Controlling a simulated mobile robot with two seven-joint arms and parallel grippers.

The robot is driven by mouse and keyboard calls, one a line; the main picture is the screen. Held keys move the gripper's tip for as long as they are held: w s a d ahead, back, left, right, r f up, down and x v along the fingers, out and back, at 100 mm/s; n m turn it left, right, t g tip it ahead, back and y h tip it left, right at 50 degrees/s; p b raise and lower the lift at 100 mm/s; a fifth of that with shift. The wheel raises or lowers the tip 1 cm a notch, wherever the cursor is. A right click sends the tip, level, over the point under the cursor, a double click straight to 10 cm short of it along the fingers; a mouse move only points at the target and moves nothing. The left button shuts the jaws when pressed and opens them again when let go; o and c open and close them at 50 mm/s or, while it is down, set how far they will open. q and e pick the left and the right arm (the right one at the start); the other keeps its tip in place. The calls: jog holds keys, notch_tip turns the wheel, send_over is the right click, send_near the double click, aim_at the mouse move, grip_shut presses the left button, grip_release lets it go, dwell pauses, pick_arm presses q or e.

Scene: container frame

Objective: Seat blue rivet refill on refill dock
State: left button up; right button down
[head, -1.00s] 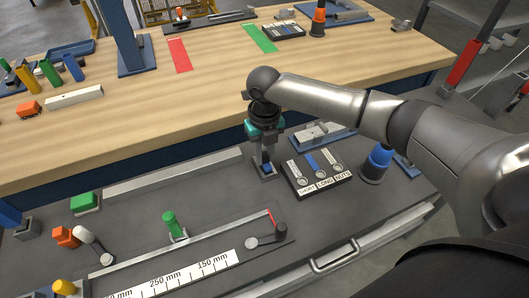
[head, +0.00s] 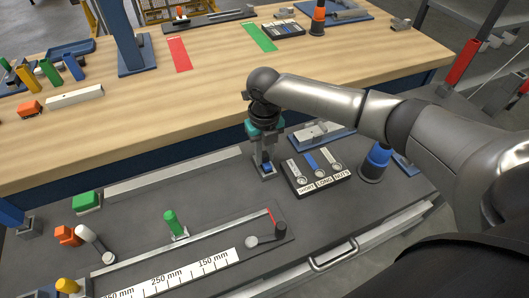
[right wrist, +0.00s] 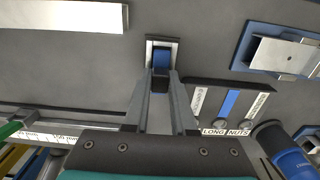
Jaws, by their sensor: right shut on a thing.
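The blue rivet refill (right wrist: 161,60) is a small blue block between the fingertips of my right gripper (right wrist: 160,78). It sits at a small grey metal block with a square opening, which looks like the refill dock (right wrist: 151,42). In the head view my right gripper (head: 266,160) points down at the dock (head: 257,174), left of the labelled black tray. The fingers are shut on the refill, whose blue (head: 267,168) shows low between them. I cannot tell whether the refill is fully down in the dock. My left gripper is not in view.
A black tray (head: 299,187) labelled SHORT, LONG and NUTS stands just right of the dock, with a blue bottle-like tool (head: 376,162) beyond it. A silver bar (head: 173,174) and a ruler stage (head: 200,270) lie left. The wooden bench (head: 130,130) rises behind.

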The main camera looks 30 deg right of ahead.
jog(key=shift+f, duration=0.6)
jog(key=shift+c, duration=0.5)
grip_release()
dwell(0.3)
jog(key=shift+r, duration=0.1)
notch_tip(320, 180, up, 7)
jog(key=p, duration=0.7)
dwell(0.3)
dwell(0.4)
